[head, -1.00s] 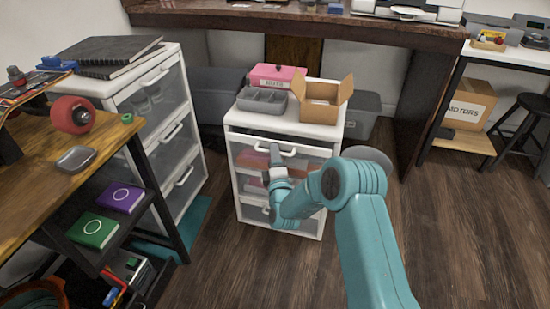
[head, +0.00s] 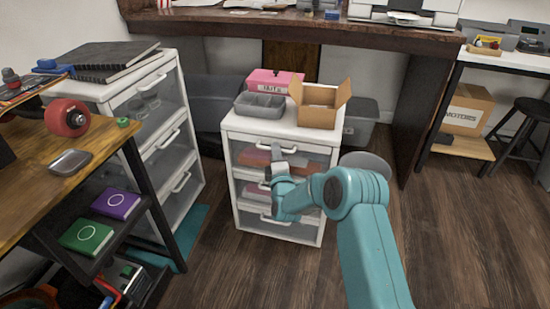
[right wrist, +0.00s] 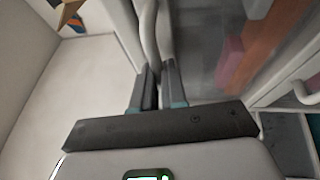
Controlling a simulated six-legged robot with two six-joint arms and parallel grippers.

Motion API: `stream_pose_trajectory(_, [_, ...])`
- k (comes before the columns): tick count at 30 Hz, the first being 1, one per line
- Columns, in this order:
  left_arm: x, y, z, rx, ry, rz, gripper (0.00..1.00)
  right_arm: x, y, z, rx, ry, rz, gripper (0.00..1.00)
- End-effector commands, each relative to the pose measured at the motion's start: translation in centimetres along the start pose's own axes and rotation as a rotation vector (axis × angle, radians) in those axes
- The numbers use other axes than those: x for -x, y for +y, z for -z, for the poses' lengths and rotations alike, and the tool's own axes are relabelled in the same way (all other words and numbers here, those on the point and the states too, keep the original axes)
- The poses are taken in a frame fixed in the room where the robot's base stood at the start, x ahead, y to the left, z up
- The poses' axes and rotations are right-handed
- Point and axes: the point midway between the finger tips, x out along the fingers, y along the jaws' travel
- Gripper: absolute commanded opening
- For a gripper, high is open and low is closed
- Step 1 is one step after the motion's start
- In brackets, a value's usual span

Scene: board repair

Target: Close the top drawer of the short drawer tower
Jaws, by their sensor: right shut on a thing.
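The short drawer tower (head: 229,183) is white with clear drawer fronts and stands in the middle of the head view. Its top drawer (head: 244,152) looks flush or nearly flush with the frame; I cannot tell exactly. My right gripper (head: 276,153) is at this drawer's front. In the right wrist view its two fingers (right wrist: 158,86) are shut on the white top drawer handle (right wrist: 148,30), which runs up between them. Orange and pink contents show through the clear fronts. My left gripper is not in view.
On the tower stand a grey tray (head: 260,105), a pink box (head: 275,79) and an open cardboard box (head: 318,108). A taller drawer tower (head: 189,128) and a wooden workbench (head: 95,150) are on the left. Open wooden floor (head: 440,230) lies to the right.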

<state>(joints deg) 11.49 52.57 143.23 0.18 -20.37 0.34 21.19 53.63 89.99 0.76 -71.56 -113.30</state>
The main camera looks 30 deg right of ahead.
Motion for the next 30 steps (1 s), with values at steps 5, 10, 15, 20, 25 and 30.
stream_pose_trajectory(5, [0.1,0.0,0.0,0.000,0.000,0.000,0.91,-0.2,0.3,-0.3,0.000,-0.006,-0.006,0.25])
stream_pose_trajectory(10, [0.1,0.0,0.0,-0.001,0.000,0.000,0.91,-0.2,0.3,-0.2,0.000,-0.005,-0.005,0.37])
stream_pose_trajectory(15, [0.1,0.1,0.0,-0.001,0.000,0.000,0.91,-0.1,0.2,-0.2,0.000,-0.004,-0.004,0.37])
stream_pose_trajectory(20, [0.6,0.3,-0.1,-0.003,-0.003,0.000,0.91,1.4,0.3,-0.2,0.000,-0.003,-0.001,0.37])
stream_pose_trajectory(25, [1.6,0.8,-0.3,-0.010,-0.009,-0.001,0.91,5.5,0.5,-0.1,0.000,-0.002,0.003,0.37])
stream_pose_trajectory(30, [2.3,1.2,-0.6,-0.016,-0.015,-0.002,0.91,10.1,0.4,-0.1,0.000,-0.002,0.001,0.37])
